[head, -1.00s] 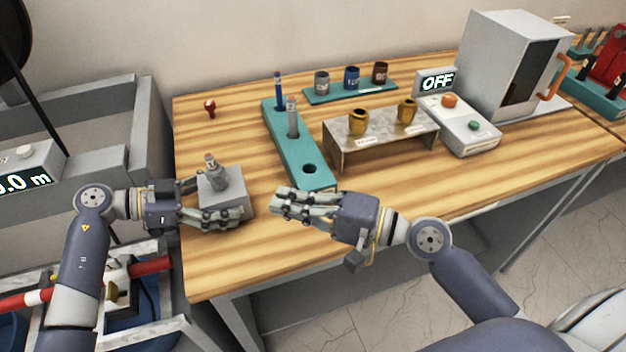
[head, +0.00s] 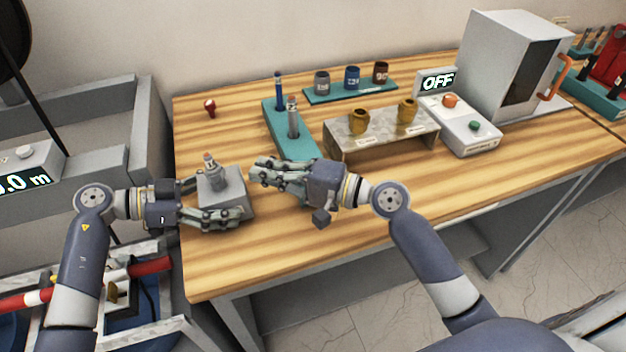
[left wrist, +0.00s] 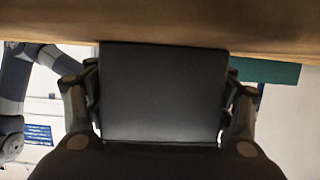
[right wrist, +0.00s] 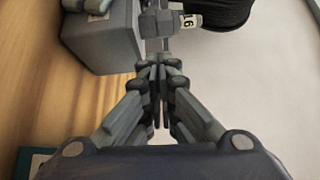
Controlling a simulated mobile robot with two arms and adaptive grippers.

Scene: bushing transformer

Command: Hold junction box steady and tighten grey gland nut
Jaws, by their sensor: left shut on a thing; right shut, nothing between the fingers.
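The grey junction box (head: 228,190) sits on the wooden table at the left. My left gripper (head: 213,198) is shut on the box, one finger on each side; the box fills the left wrist view (left wrist: 163,92). My right gripper (head: 256,170) is shut and empty, just right of the box and apart from it. In the right wrist view, the shut fingertips (right wrist: 158,68) point toward the gland nut (right wrist: 158,22), with the box (right wrist: 103,42) beside it at the upper left.
A teal holder (head: 286,142) with a blue and a grey rod stands behind my right gripper. A metal stand (head: 375,136) with two yellow bushings, an OFF control box (head: 462,126) and a teal tray of cups (head: 330,97) are further right. The front left table is clear.

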